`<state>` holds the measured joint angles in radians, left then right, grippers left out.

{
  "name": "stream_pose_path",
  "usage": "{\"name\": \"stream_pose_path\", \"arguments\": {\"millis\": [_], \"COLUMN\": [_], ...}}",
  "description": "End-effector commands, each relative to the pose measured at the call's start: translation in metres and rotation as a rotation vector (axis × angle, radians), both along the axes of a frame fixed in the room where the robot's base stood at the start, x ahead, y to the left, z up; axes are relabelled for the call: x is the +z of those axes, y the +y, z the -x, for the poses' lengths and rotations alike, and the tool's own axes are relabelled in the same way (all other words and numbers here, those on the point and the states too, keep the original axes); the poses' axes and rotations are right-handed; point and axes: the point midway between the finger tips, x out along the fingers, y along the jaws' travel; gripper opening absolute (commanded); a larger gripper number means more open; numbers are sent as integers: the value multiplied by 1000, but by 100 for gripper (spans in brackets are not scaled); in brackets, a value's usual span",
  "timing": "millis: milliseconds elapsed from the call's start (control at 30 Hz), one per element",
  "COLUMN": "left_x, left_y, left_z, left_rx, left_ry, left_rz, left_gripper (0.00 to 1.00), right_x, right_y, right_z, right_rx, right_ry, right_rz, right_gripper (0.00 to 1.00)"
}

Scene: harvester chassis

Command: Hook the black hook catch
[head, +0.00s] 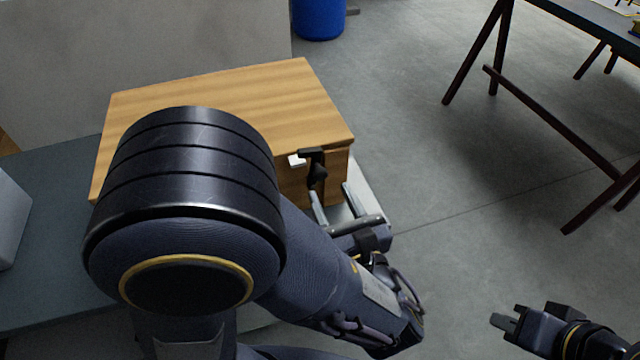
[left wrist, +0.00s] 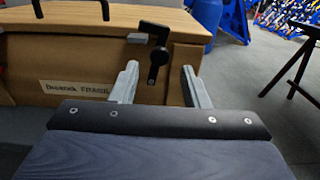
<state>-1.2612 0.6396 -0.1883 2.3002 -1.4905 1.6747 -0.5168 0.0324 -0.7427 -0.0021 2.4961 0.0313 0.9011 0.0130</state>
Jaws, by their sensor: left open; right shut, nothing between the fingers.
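The black hook catch (head: 317,170) is on the front face of a wooden box (head: 225,90), near its right end. In the left wrist view the catch (left wrist: 155,52) has a short bar at the top and a part hanging down from it, with a small white piece (left wrist: 137,38) beside it. My left gripper (head: 332,193) is open just in front of the box. In the left wrist view its two fingers (left wrist: 160,75) stand to either side of the catch's lower part, apart from it. My right gripper (head: 507,315) is shut and empty, low at the right, away from the box.
The box rests on a grey table (head: 50,240); my left arm hides much of its front. A blue barrel (head: 319,18) stands behind. A dark-legged table (head: 590,20) is at the upper right. The floor between is clear.

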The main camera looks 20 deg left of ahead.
Motion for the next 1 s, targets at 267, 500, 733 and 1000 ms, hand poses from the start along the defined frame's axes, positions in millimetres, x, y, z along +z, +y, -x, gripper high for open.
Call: {"name": "stream_pose_path", "arguments": {"millis": [267, 500, 733, 1000], "left_x": [-1, -1, -1, -1], "left_y": [23, 27, 27, 27], "left_z": [-33, -39, -39, -39], "left_rx": [4, 1, 1, 1], "left_ry": [3, 2, 2, 3], "left_rz": [3, 2, 3, 3], "left_gripper": [42, 42, 30, 0], "right_x": [-4, -4, -4, -4], "right_y": [0, 0, 0, 0], "right_z": [0, 0, 0, 0], "right_rx": [0, 0, 0, 0], "right_ry": [0, 0, 1, 0], "right_rz": [0, 0, 0, 0], "right_gripper": [0, 0, 0, 0]}}
